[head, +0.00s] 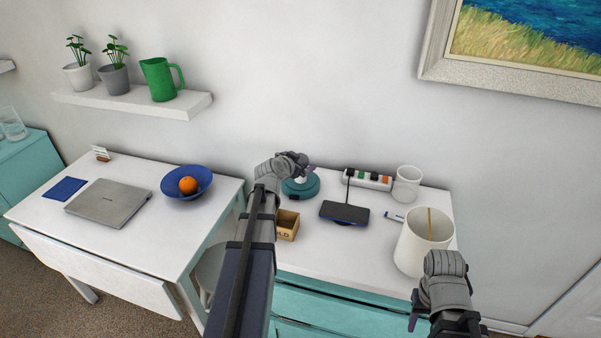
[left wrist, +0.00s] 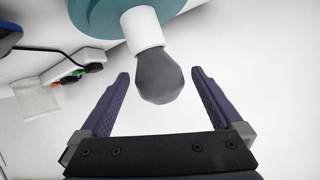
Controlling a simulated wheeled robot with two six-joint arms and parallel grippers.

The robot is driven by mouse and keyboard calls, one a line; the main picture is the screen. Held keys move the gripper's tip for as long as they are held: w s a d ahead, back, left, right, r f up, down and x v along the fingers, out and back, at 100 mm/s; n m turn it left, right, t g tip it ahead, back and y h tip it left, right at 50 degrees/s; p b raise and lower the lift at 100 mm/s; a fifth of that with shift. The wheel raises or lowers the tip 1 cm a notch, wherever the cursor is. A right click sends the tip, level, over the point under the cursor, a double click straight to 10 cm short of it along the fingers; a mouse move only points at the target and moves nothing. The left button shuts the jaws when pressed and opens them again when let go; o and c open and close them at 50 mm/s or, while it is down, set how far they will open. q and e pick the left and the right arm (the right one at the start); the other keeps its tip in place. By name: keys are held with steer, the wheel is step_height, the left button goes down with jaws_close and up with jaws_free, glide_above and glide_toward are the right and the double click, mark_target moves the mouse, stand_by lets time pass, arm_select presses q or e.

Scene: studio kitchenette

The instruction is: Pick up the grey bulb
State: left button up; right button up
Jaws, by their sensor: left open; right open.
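The grey bulb (left wrist: 159,76) sits in a white socket (left wrist: 142,30) on a teal round base (left wrist: 95,14) in the left wrist view. My left gripper (left wrist: 158,80) is open, with one finger on each side of the bulb and a gap on both sides. In the head view the teal base (head: 301,187) stands at the back of the white-topped cabinet, and my left gripper (head: 306,170) is over it and hides the bulb. My right gripper (head: 412,308) is at the lower right, in front of the cabinet and away from the bulb; its fingers are mostly hidden.
A small wooden box (head: 287,225) stands in front of the base. A phone on a stand (head: 344,212), a power strip (head: 367,179), a white mug (head: 407,184) and a large white container (head: 421,247) are to the right. A side table (head: 140,230) stands at left.

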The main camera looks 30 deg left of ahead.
arm_select(q)
steer(key=shift+w+f, duration=0.25)
steer(key=shift+w, duration=0.15)
steer(key=shift+s+r, duration=0.1)
steer(key=shift+c, duration=0.6)
steer(key=c, duration=1.3)
step_height(320, 180, up, 10)
steer(key=p, duration=1)
